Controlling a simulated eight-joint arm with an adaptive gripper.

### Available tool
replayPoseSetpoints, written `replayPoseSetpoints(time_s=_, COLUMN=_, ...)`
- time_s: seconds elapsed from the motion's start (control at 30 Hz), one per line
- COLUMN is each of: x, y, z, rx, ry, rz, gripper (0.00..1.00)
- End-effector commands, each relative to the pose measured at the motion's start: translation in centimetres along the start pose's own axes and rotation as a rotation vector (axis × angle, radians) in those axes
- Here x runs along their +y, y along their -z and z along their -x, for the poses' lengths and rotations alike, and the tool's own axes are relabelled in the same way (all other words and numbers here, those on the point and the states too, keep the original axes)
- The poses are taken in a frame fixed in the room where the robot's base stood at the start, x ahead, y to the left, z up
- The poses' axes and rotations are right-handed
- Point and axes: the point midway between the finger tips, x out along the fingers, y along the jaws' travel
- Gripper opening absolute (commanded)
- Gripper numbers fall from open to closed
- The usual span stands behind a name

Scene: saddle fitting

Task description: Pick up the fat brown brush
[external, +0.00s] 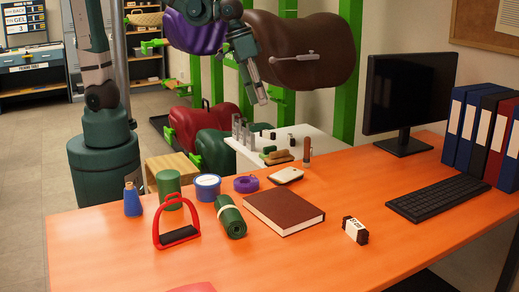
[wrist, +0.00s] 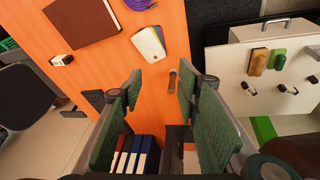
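A thick brown upright piece (external: 306,150) with a paler band stands near the far edge of the orange desk; it also shows in the wrist view (wrist: 172,80), seen from above. A brown block-like piece (external: 277,157) lies on the white cabinet top and shows in the wrist view (wrist: 258,62) beside a green one (wrist: 278,58). I cannot tell for sure which of the two brown pieces is the fat brush. My gripper (external: 258,92) is open and empty, up in the air above the far side of the desk. In the wrist view the upright piece appears between my fingertips (wrist: 160,88), apart from them.
A pale stack of cards (external: 288,175), a purple roll (external: 246,184) and a brown book (external: 284,210) lie near the upright piece. A monitor (external: 408,95) and binders (external: 485,135) stand at the right. Small black pieces stand on the white cabinet (external: 325,140).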

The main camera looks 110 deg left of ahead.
Motion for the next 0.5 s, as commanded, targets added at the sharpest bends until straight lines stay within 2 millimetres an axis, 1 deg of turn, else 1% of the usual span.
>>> replayPoseSetpoints(time_s=0.03, x=0.1, y=0.8, z=-0.2, rx=-0.008, ry=0.005, rz=0.017, gripper=0.33)
replayPoseSetpoints(time_s=0.1, x=0.1, y=1.7, z=-0.8, rx=-0.020, ry=0.012, rz=0.040, gripper=0.33)
replayPoseSetpoints(time_s=0.5, x=-0.1, y=6.2, z=-4.5, rx=-0.087, ry=0.054, rz=0.178, gripper=0.33)
